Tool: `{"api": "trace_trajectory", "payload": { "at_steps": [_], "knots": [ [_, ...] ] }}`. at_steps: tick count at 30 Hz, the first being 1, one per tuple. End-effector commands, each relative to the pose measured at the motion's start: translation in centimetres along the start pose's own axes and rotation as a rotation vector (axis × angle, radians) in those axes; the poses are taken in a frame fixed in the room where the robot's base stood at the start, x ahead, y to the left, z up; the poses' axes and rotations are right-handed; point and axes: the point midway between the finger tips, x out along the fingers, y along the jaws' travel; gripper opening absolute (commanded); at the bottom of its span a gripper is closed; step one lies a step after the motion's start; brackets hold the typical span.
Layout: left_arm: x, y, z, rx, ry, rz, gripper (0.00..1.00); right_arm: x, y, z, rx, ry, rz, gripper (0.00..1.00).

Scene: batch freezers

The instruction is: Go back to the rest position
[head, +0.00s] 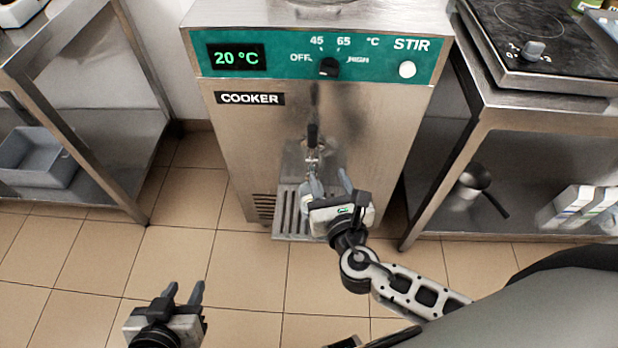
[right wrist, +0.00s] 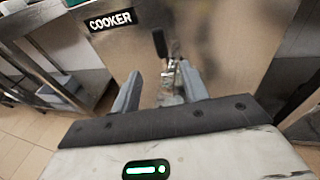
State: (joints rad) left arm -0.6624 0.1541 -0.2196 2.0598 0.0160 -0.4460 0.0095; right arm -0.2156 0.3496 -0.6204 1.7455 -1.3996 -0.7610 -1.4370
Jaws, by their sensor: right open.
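My right gripper (head: 328,188) is open in front of the cooker's lower front, over the drip grille. Its two fingers also show in the right wrist view (right wrist: 160,88), spread apart with nothing between them near the camera. The cooker's tap (head: 312,150) has a black handle and stands just beyond the fingers; it also shows in the right wrist view (right wrist: 172,65). I cannot tell whether the fingers touch it. My left gripper (head: 184,293) is low at the left above the floor, its two fingers apart and empty.
The steel cooker (head: 270,130) has a green panel reading 20 °C, with a black knob (head: 328,67) near OFF to HIGH marks. A steel shelf (head: 85,200) with a grey bin (head: 38,158) stands left. A steel table with a hob (head: 535,40) stands right. Tiled floor between is clear.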

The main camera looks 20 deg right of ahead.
Motion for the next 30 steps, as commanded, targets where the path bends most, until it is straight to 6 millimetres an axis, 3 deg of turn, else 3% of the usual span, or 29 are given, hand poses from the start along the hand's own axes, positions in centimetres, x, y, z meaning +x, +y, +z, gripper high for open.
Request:
{"api": "trace_trajectory", "payload": {
  "at_steps": [8,11,14,18,24,27,30],
  "knots": [
    [0.0,0.1,-0.2,-0.007,0.005,0.0,0.36,-0.1,-0.1,-0.2,0.033,0.014,-0.002,0.45],
    [0.0,0.1,-0.3,-0.009,0.006,-0.001,0.36,-0.8,-0.2,-1.6,0.233,0.091,-0.017,0.45],
    [0.0,0.1,-0.3,-0.009,0.006,-0.001,0.36,-2.4,-0.4,-3.8,0.649,0.231,-0.07,0.45],
    [0.0,0.1,-0.3,-0.009,0.006,-0.001,0.36,-5.7,0.1,-6.5,1.43,0.428,-0.232,0.45],
    [0.0,0.1,-0.3,-0.008,0.006,-0.001,0.36,-9.4,0.9,-6.8,2.398,0.542,-0.527,0.45],
    [0.0,0.1,-0.3,-0.008,0.006,-0.001,0.36,-10.3,0.9,-6.3,2.696,0.545,-0.633,0.45],
    [0.0,0.1,-0.2,-0.006,0.005,-0.001,0.36,-10.7,0.9,-5.9,2.855,0.541,-0.691,0.45]
  ]
}}
